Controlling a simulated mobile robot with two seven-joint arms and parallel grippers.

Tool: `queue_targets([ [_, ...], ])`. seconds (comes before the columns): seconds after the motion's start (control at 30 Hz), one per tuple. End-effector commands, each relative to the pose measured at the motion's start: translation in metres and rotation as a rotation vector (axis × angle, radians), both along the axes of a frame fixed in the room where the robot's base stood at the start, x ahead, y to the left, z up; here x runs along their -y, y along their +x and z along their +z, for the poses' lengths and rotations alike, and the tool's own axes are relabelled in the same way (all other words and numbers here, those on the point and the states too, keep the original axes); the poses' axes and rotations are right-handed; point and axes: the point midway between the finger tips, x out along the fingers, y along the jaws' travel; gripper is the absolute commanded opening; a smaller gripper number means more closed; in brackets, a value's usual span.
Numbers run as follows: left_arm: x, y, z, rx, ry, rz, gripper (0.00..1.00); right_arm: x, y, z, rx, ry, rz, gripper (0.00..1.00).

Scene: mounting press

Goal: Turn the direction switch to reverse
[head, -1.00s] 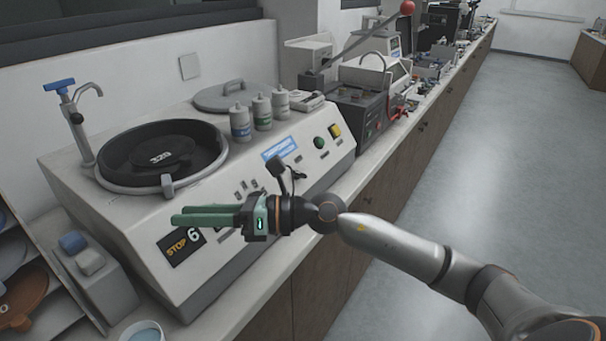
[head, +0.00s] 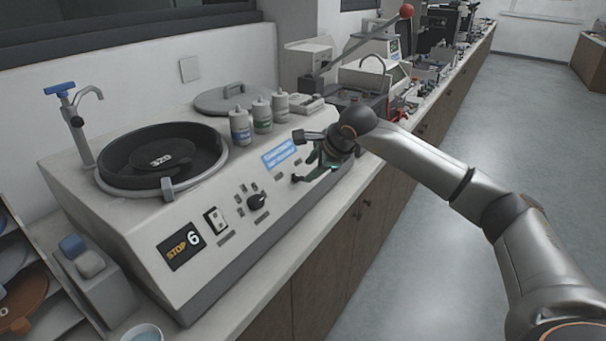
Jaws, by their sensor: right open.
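The grinder-polisher's sloped front panel (head: 235,243) carries the controls. A black knob (head: 257,201) sits mid-panel, and a white plate with a rocker-like switch (head: 215,221) is left of it. A small dark lever-like control (head: 296,178) shows farther right, close to my gripper. I cannot read which control is the direction switch or its setting. My right gripper (head: 312,173), with green fingers, is open and empty at the right part of the panel. It hides the green and yellow buttons there. I cannot tell whether its fingertips touch the panel. My left gripper is not in view.
The round bowl (head: 103,178) holds a disc marked 320, with a blue-handled tap (head: 76,125) behind. Several bottles (head: 240,126) stand on top of the machine. A press with a red-knobbed lever (head: 405,11) stands beyond. The floor at right is clear.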

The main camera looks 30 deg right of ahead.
Motion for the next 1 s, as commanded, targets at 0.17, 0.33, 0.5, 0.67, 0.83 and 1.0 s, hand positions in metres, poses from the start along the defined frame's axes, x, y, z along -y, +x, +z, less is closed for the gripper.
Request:
queue_targets([
  [0.17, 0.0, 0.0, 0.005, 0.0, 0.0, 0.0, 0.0, -0.001, 0.021, -0.026, -0.003, 0.002, 0.001, 0.44],
  [0.33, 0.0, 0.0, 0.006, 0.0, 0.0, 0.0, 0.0, 0.0, 0.033, -0.038, 0.0, 0.002, 0.0, 0.44],
  [0.5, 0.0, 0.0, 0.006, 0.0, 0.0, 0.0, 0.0, 0.0, 0.037, -0.043, 0.0, 0.0, 0.001, 0.44],
  [0.67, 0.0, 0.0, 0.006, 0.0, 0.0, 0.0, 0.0, 0.0, 0.037, -0.044, 0.0, 0.0, 0.001, 0.44],
  [0.83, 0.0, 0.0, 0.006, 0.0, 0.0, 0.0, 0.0, 0.0, 0.037, -0.043, 0.001, 0.001, 0.002, 0.34],
  [1.0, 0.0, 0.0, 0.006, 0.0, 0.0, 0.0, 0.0, 0.0, 0.037, -0.043, 0.001, 0.001, 0.002, 0.14],
])
